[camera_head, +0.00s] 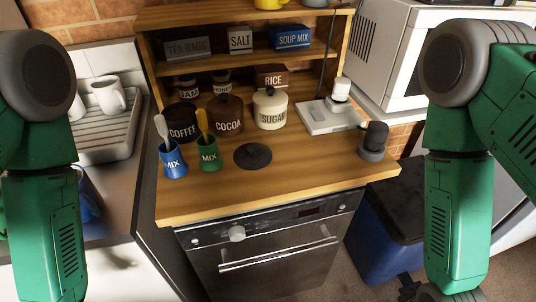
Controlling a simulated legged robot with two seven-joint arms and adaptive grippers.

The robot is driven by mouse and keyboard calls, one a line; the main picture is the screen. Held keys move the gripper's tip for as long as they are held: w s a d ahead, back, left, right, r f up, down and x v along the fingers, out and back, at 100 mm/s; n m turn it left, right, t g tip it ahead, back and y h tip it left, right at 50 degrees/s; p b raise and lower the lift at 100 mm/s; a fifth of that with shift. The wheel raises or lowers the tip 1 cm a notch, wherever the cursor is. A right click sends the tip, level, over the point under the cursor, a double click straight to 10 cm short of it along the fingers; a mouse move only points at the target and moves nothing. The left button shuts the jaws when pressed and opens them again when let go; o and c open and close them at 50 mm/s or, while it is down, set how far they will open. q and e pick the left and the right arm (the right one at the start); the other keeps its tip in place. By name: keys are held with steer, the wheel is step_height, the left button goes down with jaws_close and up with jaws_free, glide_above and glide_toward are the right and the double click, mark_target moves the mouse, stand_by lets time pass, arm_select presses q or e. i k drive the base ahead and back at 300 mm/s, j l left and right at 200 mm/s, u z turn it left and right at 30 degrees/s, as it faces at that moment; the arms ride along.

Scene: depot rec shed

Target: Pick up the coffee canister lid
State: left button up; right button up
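A dark round lid (253,156) with a small knob lies flat on the wooden counter, right of the green cup. The dark coffee canister (182,125) stands behind the two mix cups and shows no knobbed lid on top. My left arm comes in at the left edge, but its gripper is out of view. My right gripper (422,292) shows only in part at the bottom edge, low in front of the blue bin and well away from the lid. Its fingers are cut off, so their opening cannot be judged.
Blue (173,162) and green (208,153) mix cups with utensils stand left of the lid. The cocoa (228,115) and sugar (270,109) canisters stand behind it. A scale (331,117) and a dark grey object (374,142) are to the right. The counter's front is clear.

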mark_target(250, 156)
steer(key=l+z, duration=0.55)
steer(key=z, duration=0.15)
steer(key=i, duration=0.05)
